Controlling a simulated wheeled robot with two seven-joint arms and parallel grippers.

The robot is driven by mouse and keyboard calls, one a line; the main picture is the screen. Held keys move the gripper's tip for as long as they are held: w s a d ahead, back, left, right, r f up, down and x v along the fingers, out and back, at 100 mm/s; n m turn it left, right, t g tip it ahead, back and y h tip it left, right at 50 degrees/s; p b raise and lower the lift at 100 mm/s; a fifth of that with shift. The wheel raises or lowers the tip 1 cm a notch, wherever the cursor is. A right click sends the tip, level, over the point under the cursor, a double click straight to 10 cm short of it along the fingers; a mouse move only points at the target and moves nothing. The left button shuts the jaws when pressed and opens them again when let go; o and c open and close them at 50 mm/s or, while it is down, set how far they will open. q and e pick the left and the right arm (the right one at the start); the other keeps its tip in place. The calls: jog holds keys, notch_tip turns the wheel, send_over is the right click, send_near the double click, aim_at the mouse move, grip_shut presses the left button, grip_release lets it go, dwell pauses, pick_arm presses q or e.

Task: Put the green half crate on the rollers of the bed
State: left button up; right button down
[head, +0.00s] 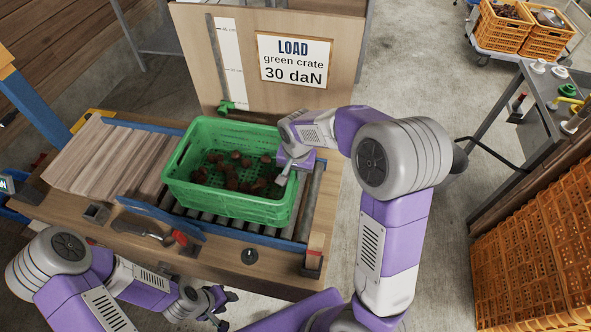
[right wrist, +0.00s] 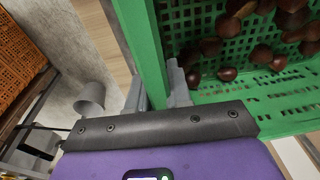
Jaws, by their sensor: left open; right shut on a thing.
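The green half crate (head: 225,203), with several brown chestnuts in it, is over the rollers (head: 315,200) of the bed in the head view. It looks level; whether its base touches the rollers is hard to tell. My right gripper (head: 285,176) is shut on the crate's right wall. In the right wrist view its fingers (right wrist: 158,88) straddle the green wall (right wrist: 150,45), with chestnuts beyond. My left gripper (head: 222,304) is open and empty, low in front of the bench, apart from the crate.
A blue rail (head: 160,215) and a red-handled tool (head: 150,232) lie in front. A panel with a load sign (head: 294,60) stands behind. Orange crates (head: 540,250) and a side table (head: 535,120) stand at the right.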

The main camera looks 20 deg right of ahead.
jog(key=shift+w, duration=0.15)
jog(key=c, duration=1.1)
grip_release()
jog(key=shift+s+f, duration=0.1)
jog(key=shift+s, duration=0.1)
jog(key=shift+o, duration=0.2)
jog(key=shift+r, duration=0.45)
jog(key=r+p, duration=0.1)
jog(key=r, duration=0.2)
jog(key=s+r+p, duration=0.1)
jog(key=r, duration=0.3)
jog(key=r+p, duration=0.1)
jog(key=r, duration=0.3)
jog(key=shift+s+a+r+p, duration=0.15)
jog(key=shift+s+a+p, duration=0.05)
jog(key=shift+s+p, duration=0.1)
